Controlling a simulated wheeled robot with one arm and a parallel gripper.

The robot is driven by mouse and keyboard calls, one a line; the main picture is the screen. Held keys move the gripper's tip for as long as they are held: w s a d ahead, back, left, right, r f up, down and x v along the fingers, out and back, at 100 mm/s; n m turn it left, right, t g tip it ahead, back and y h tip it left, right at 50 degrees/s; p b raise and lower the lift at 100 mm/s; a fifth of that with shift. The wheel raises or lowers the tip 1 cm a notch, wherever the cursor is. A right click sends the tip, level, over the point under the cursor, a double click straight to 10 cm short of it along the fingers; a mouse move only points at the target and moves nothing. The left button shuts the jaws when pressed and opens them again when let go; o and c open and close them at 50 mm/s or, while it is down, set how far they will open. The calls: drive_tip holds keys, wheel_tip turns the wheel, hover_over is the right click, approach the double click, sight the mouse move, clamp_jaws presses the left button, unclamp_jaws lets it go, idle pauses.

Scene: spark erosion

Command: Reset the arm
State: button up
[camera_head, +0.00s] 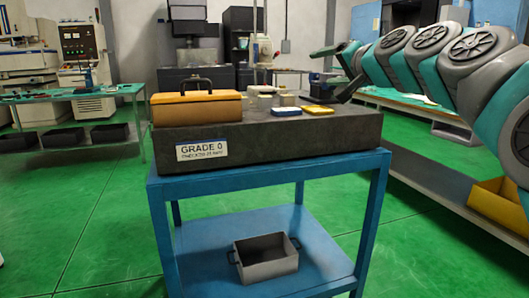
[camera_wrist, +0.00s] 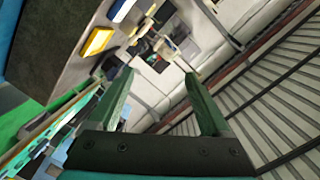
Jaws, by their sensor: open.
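My arm (camera_head: 430,45), with grey and teal links, reaches in from the right in the head view. Its end is beside the right rear of a dark granite plate (camera_head: 300,138). In the wrist view my gripper (camera_wrist: 158,78) has its two green fingers spread apart, with nothing between them. The fingers look tilted and point past the plate (camera_wrist: 40,45) toward the back of the room. The exact gap from gripper to plate cannot be told.
The plate stands on a blue table (camera_head: 270,180). It bears an orange handled case (camera_head: 197,108), a blue-edged block (camera_head: 286,112) and a yellow block (camera_head: 318,110), also in the wrist view (camera_wrist: 97,41). A grey bin (camera_head: 267,262) sits on the lower shelf. Green floor lies open at left.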

drive_tip(key=s+a+f+n+g, duration=0.25)
drive_tip(key=s+f, duration=0.35)
drive_tip(key=f, duration=0.3)
drive_tip(key=s+a+f+n+g+h, duration=0.1)
drive_tip(key=s+a+f+g, duration=0.2)
drive_tip(key=s+f, duration=0.5)
drive_tip(key=s+a+f+n+g, duration=0.1)
drive_tip(key=s+a+f+g, duration=0.2)
drive_tip(key=f, duration=0.8)
drive_tip(key=s+d+f+g+h, duration=0.1)
drive_tip(key=s+d+f+g, duration=0.2)
drive_tip(key=s+f, duration=0.3)
drive_tip(key=s+d+f+n+g+h, duration=0.1)
drive_tip(key=s+f, duration=0.5)
drive_tip(key=s, duration=0.7)
drive_tip(key=s+d+f+n+g+h, duration=0.1)
drive_tip(key=s+d+f+g+h, duration=0.2)
drive_tip(key=s+f, duration=0.4)
drive_tip(key=s+d+g, duration=0.1)
drive_tip(key=s+d, duration=0.1)
drive_tip(key=s, duration=0.1)
drive_tip(key=shift+g, duration=0.35)
drive_tip(key=shift+w, duration=0.1)
